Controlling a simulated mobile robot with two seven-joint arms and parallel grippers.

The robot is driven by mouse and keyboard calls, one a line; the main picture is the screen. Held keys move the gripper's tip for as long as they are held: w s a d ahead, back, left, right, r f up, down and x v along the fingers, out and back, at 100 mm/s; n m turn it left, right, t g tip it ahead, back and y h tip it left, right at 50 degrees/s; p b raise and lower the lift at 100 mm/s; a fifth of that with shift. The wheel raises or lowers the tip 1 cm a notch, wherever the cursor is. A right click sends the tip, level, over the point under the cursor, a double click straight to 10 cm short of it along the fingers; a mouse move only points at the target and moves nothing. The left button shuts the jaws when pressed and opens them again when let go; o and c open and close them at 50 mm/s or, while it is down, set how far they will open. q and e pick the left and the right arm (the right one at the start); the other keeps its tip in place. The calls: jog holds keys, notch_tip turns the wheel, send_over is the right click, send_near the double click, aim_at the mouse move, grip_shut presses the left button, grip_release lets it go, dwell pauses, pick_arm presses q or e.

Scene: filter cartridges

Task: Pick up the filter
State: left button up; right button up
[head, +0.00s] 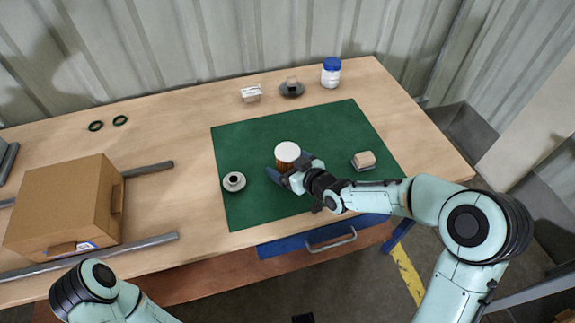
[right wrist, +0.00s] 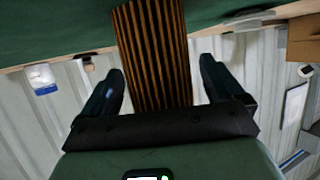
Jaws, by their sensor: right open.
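The filter (head: 287,154) stands on the green mat (head: 240,148), with a white top and a brown pleated side. In the right wrist view the pleated filter (right wrist: 152,50) shows between the two fingers. My right gripper (head: 280,171) is at the filter's near side. Its fingers (right wrist: 160,82) are open, one on each side of the filter, with gaps visible. The filter's lower part is partly hidden by the gripper in the head view. My left arm shows at the bottom left of the head view, but its gripper is out of the picture.
A grey ring-shaped part (head: 234,182) lies on the mat left of the filter, and a sanding-block-like piece (head: 363,160) lies to the right. A blue-lidded jar (head: 331,73) and small items stand behind the mat. A cardboard box (head: 62,210) sits between rails at left.

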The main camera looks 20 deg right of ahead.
aim_at(287, 150)
jog(key=c, duration=1.1)
jog(key=shift+r, duration=0.1)
notch_tip(287, 150, up, 10)
jog(key=p, duration=0.2)
jog(key=shift+w+p, duration=0.1)
jog(key=shift+p, duration=0.25)
pick_arm(q)
notch_tip(287, 150, up, 9)
jog(key=w+p, duration=0.2)
jog(key=p, duration=0.3)
jog(key=shift+w+p, duration=0.25)
jog(key=shift+p, duration=0.15)
pick_arm(e)
notch_tip(287, 150, up, 10)
jog(key=shift+f, duration=0.1)
